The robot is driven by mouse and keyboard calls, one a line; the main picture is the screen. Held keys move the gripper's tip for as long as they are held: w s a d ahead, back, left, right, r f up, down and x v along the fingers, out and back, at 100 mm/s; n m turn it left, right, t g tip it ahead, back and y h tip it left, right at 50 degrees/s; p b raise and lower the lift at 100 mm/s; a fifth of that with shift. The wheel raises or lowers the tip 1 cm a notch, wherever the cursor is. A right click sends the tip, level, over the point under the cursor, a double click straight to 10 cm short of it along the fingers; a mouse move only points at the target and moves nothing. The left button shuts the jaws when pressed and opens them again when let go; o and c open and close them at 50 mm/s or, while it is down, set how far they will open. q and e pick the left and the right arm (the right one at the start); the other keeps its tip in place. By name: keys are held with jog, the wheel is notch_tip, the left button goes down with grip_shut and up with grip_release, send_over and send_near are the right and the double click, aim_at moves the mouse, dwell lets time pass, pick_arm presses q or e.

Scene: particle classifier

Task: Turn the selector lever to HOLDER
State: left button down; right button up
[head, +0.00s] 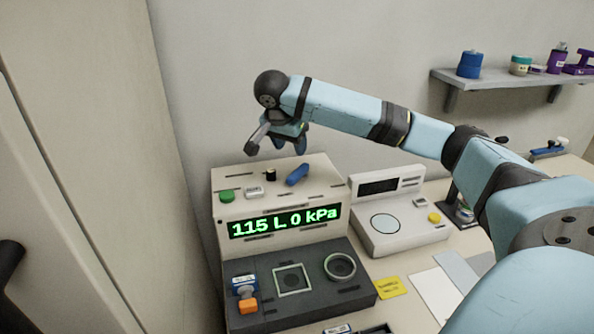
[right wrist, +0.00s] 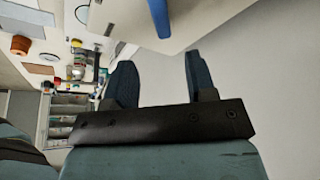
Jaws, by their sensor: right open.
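The particle classifier (head: 335,190) is a beige and dark grey machine with a green display reading "115 L 0 kPa". A blue lever (head: 297,175), which looks like the selector, lies slanted on its top panel. My right gripper (head: 289,146) is open and empty, above and behind the lever, apart from it. In the right wrist view, my gripper's two fingers (right wrist: 158,62) stand spread, and the blue lever (right wrist: 159,17) shows beyond them at the top edge. The HOLDER marking is not readable. My left gripper is not in view.
A green button (head: 227,196) and a black knob (head: 270,175) sit left of the lever. A white balance-like device (head: 395,215) stands right of the classifier. A wall shelf (head: 510,80) holds small containers at the upper right. The wall rises close behind the machine.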

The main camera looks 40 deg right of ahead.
aim_at(298, 170)
jog(key=x, duration=1)
jog(key=shift+w+d+f, duration=0.1)
jog(key=shift+f, duration=0.15)
grip_shut()
